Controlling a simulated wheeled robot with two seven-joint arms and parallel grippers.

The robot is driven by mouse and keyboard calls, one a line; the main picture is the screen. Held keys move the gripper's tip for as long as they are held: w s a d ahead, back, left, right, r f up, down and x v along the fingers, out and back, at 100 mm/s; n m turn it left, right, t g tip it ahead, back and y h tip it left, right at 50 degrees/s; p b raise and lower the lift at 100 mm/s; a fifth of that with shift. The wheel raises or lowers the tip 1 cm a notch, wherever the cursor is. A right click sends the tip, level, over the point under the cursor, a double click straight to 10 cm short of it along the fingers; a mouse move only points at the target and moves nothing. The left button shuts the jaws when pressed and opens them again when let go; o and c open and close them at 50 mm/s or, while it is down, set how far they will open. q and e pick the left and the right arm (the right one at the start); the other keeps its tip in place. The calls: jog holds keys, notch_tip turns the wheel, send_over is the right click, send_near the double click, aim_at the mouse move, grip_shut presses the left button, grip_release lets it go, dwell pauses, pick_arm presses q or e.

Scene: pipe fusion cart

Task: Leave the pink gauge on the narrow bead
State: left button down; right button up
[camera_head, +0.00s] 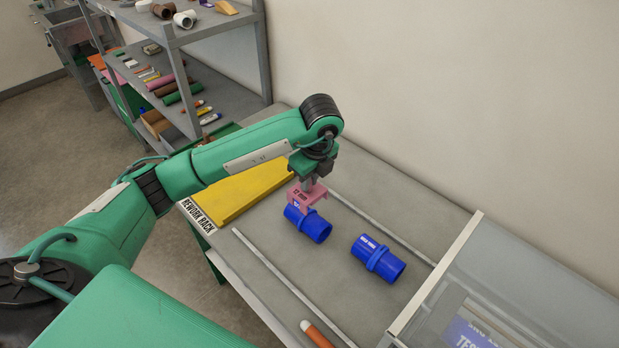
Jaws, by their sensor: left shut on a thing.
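The pink gauge (305,195) is held in my left gripper (314,182), which is shut on its upper part. The gauge hangs at the upper left end of a blue pipe piece (308,224) with a raised bead around its middle. I cannot tell whether the gauge touches the pipe. A second blue pipe piece (378,258) with a raised bead lies to the right, with nothing on it. Which bead is narrower is hard to tell at this size. My right gripper is not in view.
Two grey rails (290,287) run along the bench on either side of the pipes. A yellow tray (240,192) by the rework rack label lies to the left. A clear-walled box (520,290) stands at the right. An orange marker (316,334) lies at the front edge.

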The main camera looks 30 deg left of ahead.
aim_at(311, 195)
pick_arm(q)
jog(key=shift+f+b, duration=1.65)
jog(key=shift+f, duration=0.8)
jog(key=shift+f+b, duration=0.15)
jog(key=shift+b, duration=0.25)
jog(key=shift+f+b, duration=1.2)
jog(key=shift+f, duration=0.25)
jog(key=c, duration=1.3)
grip_release()
jog(key=shift+c, duration=0.2)
jog(key=r, duration=0.4)
jog(key=d+r, duration=0.1)
jog(key=r, duration=0.4)
jog(key=d+r, duration=0.1)
jog(key=r, duration=0.3)
jog(key=shift+s+r, duration=0.3)
jog(key=shift+s, duration=0.05)
